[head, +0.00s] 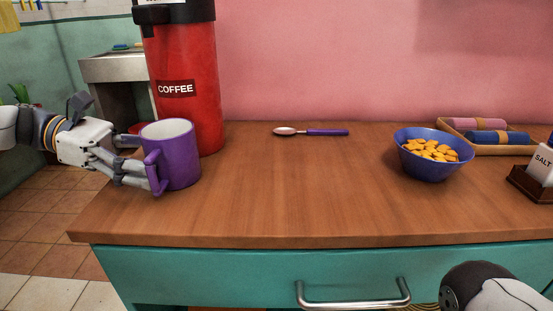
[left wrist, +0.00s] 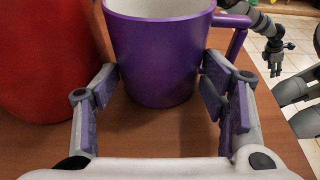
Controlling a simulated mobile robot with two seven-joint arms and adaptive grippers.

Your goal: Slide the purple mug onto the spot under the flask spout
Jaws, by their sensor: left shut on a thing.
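The purple mug (head: 177,160) stands upright on the wooden counter, in front of the red coffee flask (head: 190,85). Its handle faces the front. My left gripper (head: 140,168) reaches in from the left and is shut on the mug. In the left wrist view a finger lies on each side of the mug (left wrist: 160,60), and the flask (left wrist: 45,60) is close on the left. The flask's black spout (head: 150,16) is at its upper left. A bit of red (head: 138,127) shows behind the mug, mostly hidden; I cannot tell if it is the spot.
A purple-handled spoon (head: 320,132) lies at the back middle. A blue bowl (head: 430,165) of orange snacks, a tray (head: 500,149) of rolled cloths and a salt shaker (head: 543,165) stand at the right. The counter's middle is clear. Part of my right arm shows at the lower right.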

